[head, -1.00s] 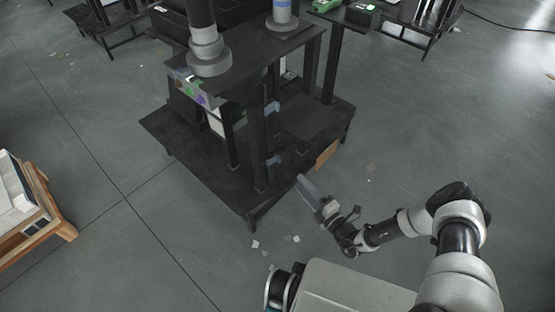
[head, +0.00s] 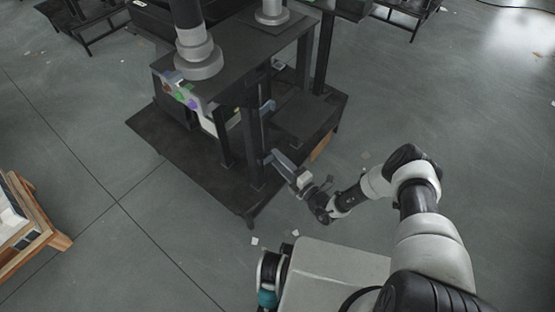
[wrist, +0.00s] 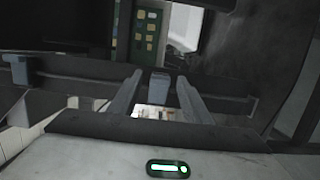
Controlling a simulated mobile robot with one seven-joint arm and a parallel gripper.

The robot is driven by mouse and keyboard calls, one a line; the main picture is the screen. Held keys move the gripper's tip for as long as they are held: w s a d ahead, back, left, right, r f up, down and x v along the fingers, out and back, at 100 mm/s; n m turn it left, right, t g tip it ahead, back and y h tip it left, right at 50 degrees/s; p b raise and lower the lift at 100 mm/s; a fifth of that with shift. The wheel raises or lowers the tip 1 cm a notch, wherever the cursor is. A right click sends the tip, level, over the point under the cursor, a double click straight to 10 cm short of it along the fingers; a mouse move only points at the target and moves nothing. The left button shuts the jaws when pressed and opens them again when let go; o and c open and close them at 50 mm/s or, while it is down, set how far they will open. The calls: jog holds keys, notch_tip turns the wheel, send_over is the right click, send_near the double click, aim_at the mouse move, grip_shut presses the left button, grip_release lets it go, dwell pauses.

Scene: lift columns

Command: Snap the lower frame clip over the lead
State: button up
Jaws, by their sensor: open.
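My gripper (head: 274,158) reaches low toward the dark frame post (head: 251,150) of the lift column. In the wrist view its two grey fingers are apart, and a small blue-grey clip (wrist: 159,82) sits on the dark bar between their tips. I cannot tell whether the fingers touch it. This looks like the lower clip; in the head view the gripper largely covers that spot. A second clip (head: 267,107) is higher on the post and shows at the left in the wrist view (wrist: 18,70). I cannot make out the lead, or whether either clip is closed.
The frame's black base plate (head: 190,160) spreads around the post close to the floor. A dark top plate (head: 235,50) with a round column flange overhangs it. A green circuit board (wrist: 146,35) shows behind the bar. A wooden pallet (head: 40,225) stands far left. Floor to the right is open.

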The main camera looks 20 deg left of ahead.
jog(key=c, duration=1)
jog(key=g+b, duration=0.1)
jog(key=n+g+y+b, duration=0.1)
jog(key=b, duration=0.1)
jog(key=shift+w+a, duration=0.15)
jog(key=shift+w, duration=0.2)
jog(key=shift+c, duration=0.2)
jog(key=o, duration=1)
jog(key=shift+o, duration=0.2)
